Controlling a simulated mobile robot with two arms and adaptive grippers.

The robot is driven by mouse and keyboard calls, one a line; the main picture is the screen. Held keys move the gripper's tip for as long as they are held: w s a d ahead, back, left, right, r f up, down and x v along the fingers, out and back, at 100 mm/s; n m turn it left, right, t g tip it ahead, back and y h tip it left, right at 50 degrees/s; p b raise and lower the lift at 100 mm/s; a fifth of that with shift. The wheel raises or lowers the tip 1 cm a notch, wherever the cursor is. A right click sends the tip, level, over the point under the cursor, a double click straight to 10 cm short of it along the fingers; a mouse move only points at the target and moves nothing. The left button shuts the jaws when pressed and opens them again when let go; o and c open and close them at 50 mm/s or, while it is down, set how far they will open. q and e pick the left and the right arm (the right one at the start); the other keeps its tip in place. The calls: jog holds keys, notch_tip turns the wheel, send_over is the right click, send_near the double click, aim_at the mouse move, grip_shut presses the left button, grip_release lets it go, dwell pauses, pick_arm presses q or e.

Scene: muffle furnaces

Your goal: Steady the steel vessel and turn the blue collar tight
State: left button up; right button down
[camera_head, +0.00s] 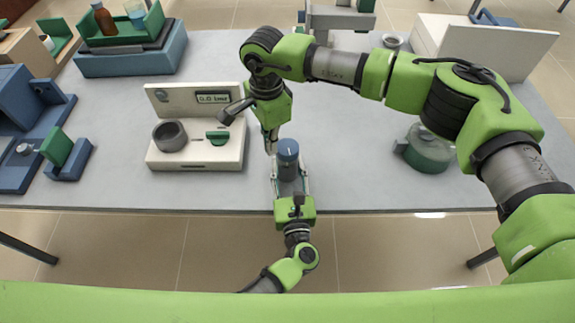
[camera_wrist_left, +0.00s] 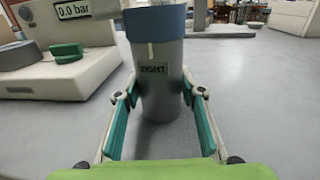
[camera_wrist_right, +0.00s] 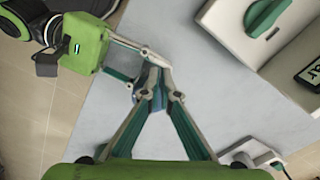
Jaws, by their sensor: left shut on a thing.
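The steel vessel (camera_wrist_left: 162,90) stands upright near the table's front edge, with a dark "TIGHT" label on its side. My left gripper (camera_head: 290,178) is shut on the vessel from the front, one finger on each side. My right gripper (camera_head: 270,148) points down just left of the collar in the head view. In the right wrist view its fingers (camera_wrist_right: 156,78) meet at the tips, with blue showing behind them. Contact with the collar cannot be told.
A white gauge box (camera_head: 200,152) reading 0.0 bar, with a grey ring (camera_head: 171,136) and green knob (camera_head: 217,137), stands left of the vessel. Blue stands fill the left side. The table between vessel and pot is clear.

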pick_arm(q)
jog(key=shift+a+f, duration=0.15)
jog(key=shift+f, duration=0.05)
pick_arm(e)
jog(key=shift+w+d, duration=0.25)
jog(key=shift+w, duration=0.1)
jog(key=shift+a, duration=0.35)
notch_tip(320, 180, up, 6)
jog(key=shift+s+a, duration=0.2)
dwell(0.4)
jog(key=s+d+f+n, duration=0.2)
jog(key=s+f+n, duration=0.1)
jog(key=f+n, duration=0.3)
jog(key=shift+d, duration=0.4)
dwell(0.4)
